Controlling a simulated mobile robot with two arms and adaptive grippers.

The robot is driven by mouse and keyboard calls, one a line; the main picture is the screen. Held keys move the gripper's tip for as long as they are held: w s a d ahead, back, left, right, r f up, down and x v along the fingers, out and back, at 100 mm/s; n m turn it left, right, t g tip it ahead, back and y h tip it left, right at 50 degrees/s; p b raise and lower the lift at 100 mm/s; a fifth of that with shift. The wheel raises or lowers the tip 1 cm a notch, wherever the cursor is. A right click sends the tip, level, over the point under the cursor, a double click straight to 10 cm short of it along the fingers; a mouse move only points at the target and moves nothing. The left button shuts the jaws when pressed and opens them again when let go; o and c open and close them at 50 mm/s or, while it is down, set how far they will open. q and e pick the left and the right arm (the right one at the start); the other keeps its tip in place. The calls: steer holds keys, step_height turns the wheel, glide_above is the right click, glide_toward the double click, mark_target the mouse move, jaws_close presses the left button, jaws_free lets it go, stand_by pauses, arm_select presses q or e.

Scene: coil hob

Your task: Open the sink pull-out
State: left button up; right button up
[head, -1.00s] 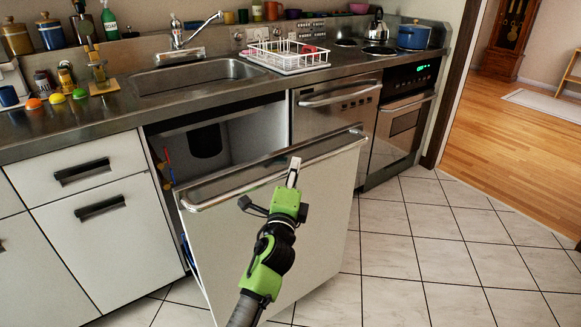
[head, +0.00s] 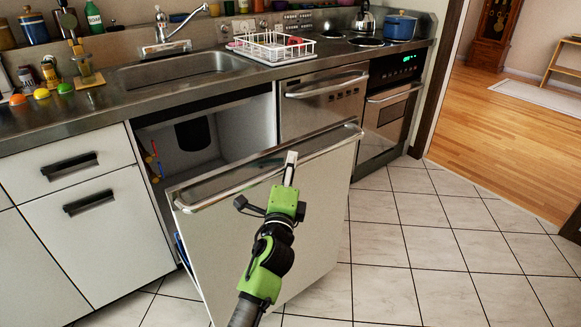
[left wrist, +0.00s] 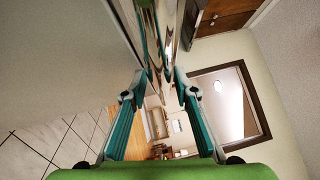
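The sink pull-out (head: 265,235) is a white front panel with a chrome bar handle (head: 225,190) along its top. It stands well out from the cabinet below the sink (head: 180,72), and the dark opening shows behind it. My left gripper (head: 291,165) is at the handle near the middle of the panel. In the left wrist view, the fingers of my left gripper (left wrist: 162,60) lie on both sides of the shiny handle, closed around it; their exact contact is partly hidden. My right gripper is in neither view.
The dishwasher (head: 325,110) and oven (head: 388,118) stand right of the opening. White drawers (head: 85,190) are on the left. A dish rack (head: 272,46) stands on the counter. The tiled floor (head: 420,250) at the right is clear.

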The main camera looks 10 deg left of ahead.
arm_select(q)
steer(key=shift+s, duration=0.25)
steer(key=s+d+f, duration=0.1)
steer(key=s, duration=1)
steer(key=shift+s+d+f, duration=0.15)
steer(key=shift+d+f, duration=0.05)
steer(key=shift+f, duration=0.1)
